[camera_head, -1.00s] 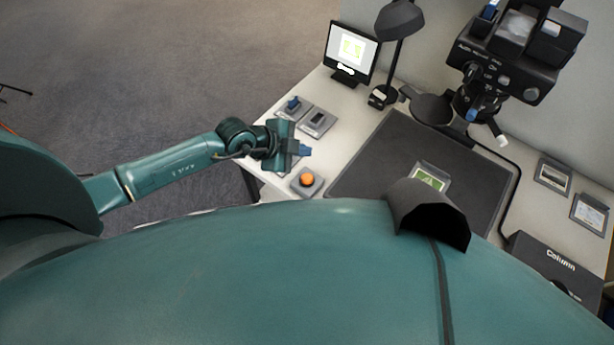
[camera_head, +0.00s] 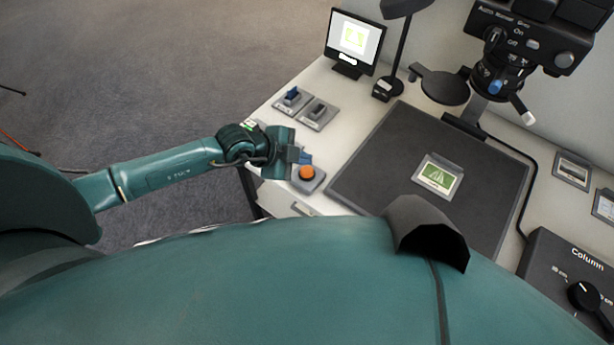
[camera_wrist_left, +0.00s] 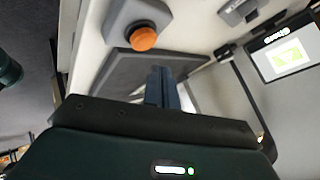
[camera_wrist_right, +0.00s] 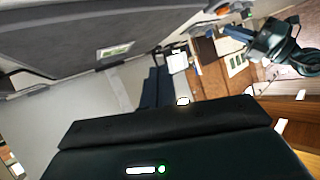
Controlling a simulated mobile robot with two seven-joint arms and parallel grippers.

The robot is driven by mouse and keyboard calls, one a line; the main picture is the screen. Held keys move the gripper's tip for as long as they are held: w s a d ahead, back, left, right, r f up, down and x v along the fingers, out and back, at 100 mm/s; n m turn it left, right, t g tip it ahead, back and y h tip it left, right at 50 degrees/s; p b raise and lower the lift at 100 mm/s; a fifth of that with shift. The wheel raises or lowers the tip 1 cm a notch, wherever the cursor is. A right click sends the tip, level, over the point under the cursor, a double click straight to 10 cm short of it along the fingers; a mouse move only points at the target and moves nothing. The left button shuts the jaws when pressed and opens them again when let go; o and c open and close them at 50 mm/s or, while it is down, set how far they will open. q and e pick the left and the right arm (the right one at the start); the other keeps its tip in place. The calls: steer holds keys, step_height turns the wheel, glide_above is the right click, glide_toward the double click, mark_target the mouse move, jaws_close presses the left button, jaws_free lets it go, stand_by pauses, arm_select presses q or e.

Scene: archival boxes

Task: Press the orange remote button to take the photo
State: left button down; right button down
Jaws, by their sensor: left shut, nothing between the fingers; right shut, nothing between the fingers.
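The orange remote button (camera_head: 307,172) sits on a small grey box at the table's left front edge. It also shows in the left wrist view (camera_wrist_left: 143,38), above and left of the fingertips. My left gripper (camera_head: 303,158) is shut and empty, its blue fingers just beside the button's box in the head view; I cannot tell whether they touch it. The fingers show in the left wrist view (camera_wrist_left: 160,86). My right gripper (camera_wrist_right: 157,86) is shut and empty, away from the button, and hidden in the head view. The camera (camera_head: 530,38) hangs over the dark baseboard (camera_head: 385,155).
A green picture card (camera_head: 438,177) lies on the baseboard. Two grey switch boxes (camera_head: 318,113) (camera_head: 292,100) stand behind the button. A monitor (camera_head: 353,40) and a lamp (camera_head: 398,50) stand at the back. The column control box (camera_head: 560,270) is at the right.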

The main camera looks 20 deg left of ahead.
arm_select(q)
steer(key=shift+f, duration=0.75)
arm_select(e)
steer(key=shift+s+r, duration=0.1)
steer(key=shift+s, duration=0.15)
steer(key=shift+w+d, duration=0.1)
steer(key=shift+w, duration=0.05)
stand_by(0.4)
arm_select(q)
steer(key=shift+f, duration=0.1)
stand_by(0.7)
steer(key=shift+f, duration=0.3)
arm_select(e)
steer(key=shift+r, duration=0.15)
